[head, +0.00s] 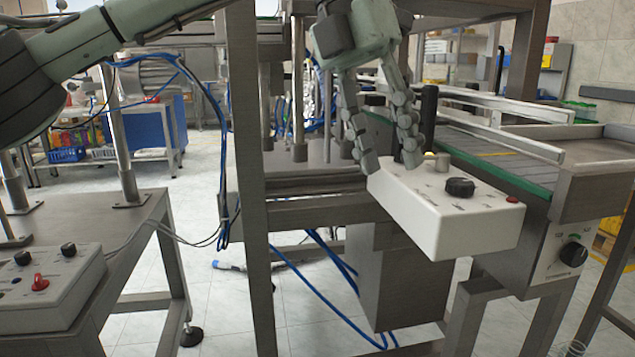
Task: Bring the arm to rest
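My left arm comes in from the upper left and reaches across the top of the head view. My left gripper (390,162) points downward with its two fingers apart, and nothing shows between them. Its fingertips are at the back left edge of a white control box (470,228) in the picture; I cannot tell whether they touch it. The box has a black knob (460,187), a small red button (512,199) and a pale button (430,158) close to the right finger. My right gripper is not in view.
A conveyor (500,158) with metal side rails runs behind the box. A steel frame post (247,190) stands left of the gripper. Another control box (45,290) sits on a metal table (140,222) at left. Blue hoses (310,290) hang below the frame.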

